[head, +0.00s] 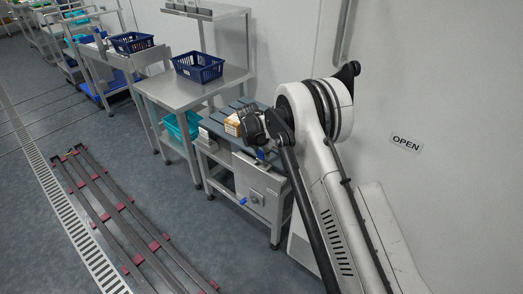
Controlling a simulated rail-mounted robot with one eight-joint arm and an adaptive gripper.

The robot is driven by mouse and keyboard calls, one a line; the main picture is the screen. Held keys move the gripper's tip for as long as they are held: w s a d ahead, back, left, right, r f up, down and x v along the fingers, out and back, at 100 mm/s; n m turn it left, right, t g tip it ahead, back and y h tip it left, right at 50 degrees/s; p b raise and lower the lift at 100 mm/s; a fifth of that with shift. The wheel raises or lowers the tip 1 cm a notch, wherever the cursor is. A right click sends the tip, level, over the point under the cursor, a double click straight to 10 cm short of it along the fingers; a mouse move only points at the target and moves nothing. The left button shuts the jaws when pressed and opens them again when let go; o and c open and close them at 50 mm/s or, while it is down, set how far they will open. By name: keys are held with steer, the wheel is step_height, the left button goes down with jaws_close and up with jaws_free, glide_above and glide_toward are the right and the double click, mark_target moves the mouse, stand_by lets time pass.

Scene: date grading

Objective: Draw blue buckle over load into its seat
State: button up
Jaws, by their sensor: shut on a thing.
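The load, a small stack of tan and white boxes (233,123), sits on the dark slatted top of a low steel bench (213,127). My gripper (257,141), dark and small in the head view, is at the bench's right end, just right of the boxes. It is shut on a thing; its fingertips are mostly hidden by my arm. A small blue piece (262,154), which looks like the blue buckle, shows just below the gripper at the bench's front edge. The strap and the buckle's seat are too small or hidden to make out.
A steel table (190,93) with a blue basket (198,67) stands left of the bench. A teal crate (182,127) is below it. A blue-handled valve (244,201) sticks out from the bench's front. Floor rails (125,215) lie at left. A wall is close behind.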

mark_target(261, 158)
steer(key=shift+f+b, duration=1.55)
steer(key=shift+f, duration=0.45)
steer(key=shift+f+b, duration=0.15)
steer(key=shift+b, duration=0.25)
steer(key=o, duration=1.3)
